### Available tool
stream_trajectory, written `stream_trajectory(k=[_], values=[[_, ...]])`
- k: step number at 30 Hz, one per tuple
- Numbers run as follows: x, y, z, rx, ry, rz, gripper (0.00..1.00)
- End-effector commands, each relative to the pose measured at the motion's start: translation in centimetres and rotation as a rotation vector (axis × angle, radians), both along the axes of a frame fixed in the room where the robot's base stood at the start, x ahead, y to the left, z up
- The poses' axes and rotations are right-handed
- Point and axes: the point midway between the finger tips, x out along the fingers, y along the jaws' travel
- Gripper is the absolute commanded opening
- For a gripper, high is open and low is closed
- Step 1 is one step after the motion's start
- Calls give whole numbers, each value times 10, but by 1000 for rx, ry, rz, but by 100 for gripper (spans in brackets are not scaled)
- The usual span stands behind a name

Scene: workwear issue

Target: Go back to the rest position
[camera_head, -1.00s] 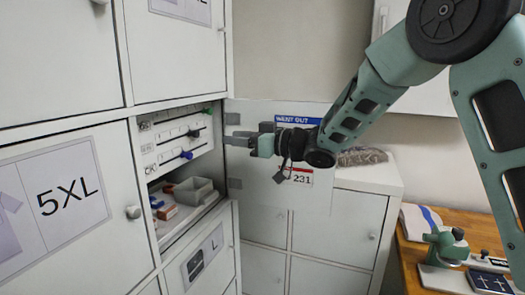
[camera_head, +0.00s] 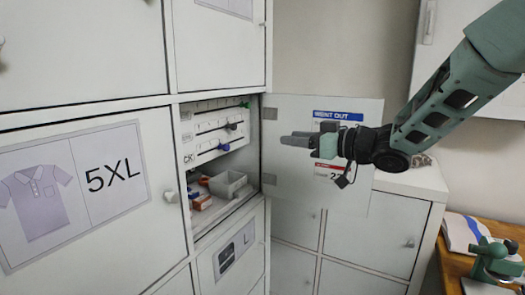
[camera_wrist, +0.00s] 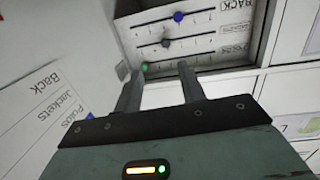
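My gripper (camera_head: 298,140) is in front of the open door of the compartment, just right of the opening, in the head view. Its two fingers are apart with nothing between them in the wrist view (camera_wrist: 158,80). The open compartment holds a white slider panel (camera_head: 212,118) with a green knob (camera_head: 244,105), a grey knob (camera_head: 231,126) and a blue knob (camera_head: 224,147). The same knobs show beyond the fingertips in the wrist view, green (camera_wrist: 145,67), grey (camera_wrist: 166,43) and blue (camera_wrist: 178,16). The fingers look apart from the panel in the head view.
The open door (camera_head: 292,185) carries a blue-headed "WENT OUT" sheet (camera_head: 338,116). A grey bin (camera_head: 228,184) and small boxes (camera_head: 202,202) sit in the compartment. A closed 5XL locker (camera_head: 80,270) is at left. A low white cabinet (camera_head: 375,235) and wooden table (camera_head: 490,225) are at right.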

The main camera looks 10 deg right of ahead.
Motion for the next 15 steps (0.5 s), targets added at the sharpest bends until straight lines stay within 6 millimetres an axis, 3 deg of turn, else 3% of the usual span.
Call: stream_trajectory(k=[5, 8, 11, 15], values=[[-22, 31, -36, -146, 150, -175, 40], [-53, 42, -68, -263, 286, -249, 40], [-99, 50, -102, -398, 441, -286, 40], [-186, 54, -148, -608, 678, -270, 40]])
